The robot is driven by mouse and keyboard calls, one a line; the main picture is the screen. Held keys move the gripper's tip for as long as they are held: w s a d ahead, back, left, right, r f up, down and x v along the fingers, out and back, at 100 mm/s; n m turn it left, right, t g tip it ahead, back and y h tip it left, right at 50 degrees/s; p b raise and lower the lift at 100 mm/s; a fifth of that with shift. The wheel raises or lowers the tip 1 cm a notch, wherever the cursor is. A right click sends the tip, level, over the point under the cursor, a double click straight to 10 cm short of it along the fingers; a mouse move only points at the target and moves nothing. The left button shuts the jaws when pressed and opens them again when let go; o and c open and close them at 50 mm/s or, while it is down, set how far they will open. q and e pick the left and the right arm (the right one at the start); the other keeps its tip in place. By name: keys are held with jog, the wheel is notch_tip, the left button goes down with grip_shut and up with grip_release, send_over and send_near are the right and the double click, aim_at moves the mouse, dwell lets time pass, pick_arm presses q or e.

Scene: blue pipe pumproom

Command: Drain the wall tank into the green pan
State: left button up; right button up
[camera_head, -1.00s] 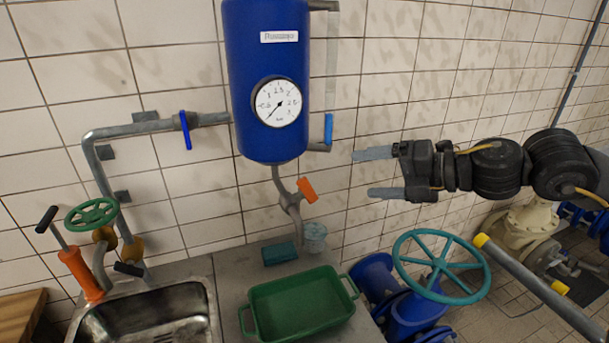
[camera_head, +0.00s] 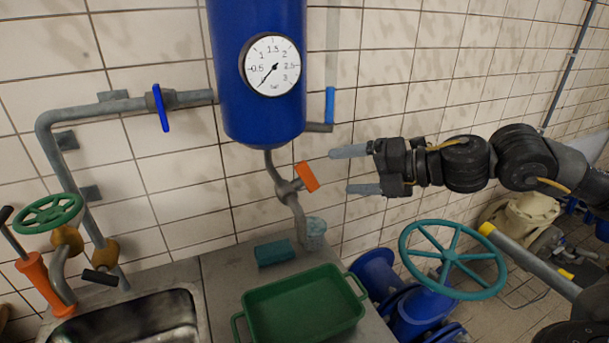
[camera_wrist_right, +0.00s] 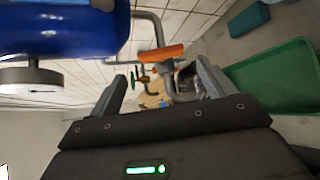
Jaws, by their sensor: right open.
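The blue wall tank (camera_head: 262,115) has a round gauge (camera_head: 271,66) on its front. Below it a grey drain pipe (camera_head: 289,190) carries a valve with an orange handle (camera_head: 306,176), tilted off the pipe's line. The green pan (camera_head: 303,308) sits on the counter below. My right gripper (camera_head: 355,171) is open and empty, to the right of the orange handle and apart from it. In the right wrist view the orange handle (camera_wrist_right: 162,56) shows ahead of the open fingers (camera_wrist_right: 158,82), with the tank (camera_wrist_right: 70,28) upper left and the pan (camera_wrist_right: 275,78) right. My left gripper is not seen.
A blue-handled valve (camera_head: 161,108) is on the inlet pipe. A teal sponge-like block (camera_head: 275,253) and a small grey cup (camera_head: 312,233) stand behind the pan. A sink (camera_head: 140,325) is left. A large teal handwheel (camera_head: 453,258) stands right, below my arm.

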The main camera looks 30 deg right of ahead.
aim_at(310, 192)
jog(key=shift+p+x, duration=1.05)
jog(key=shift+x, duration=3.5)
jog(key=shift+f, duration=0.1)
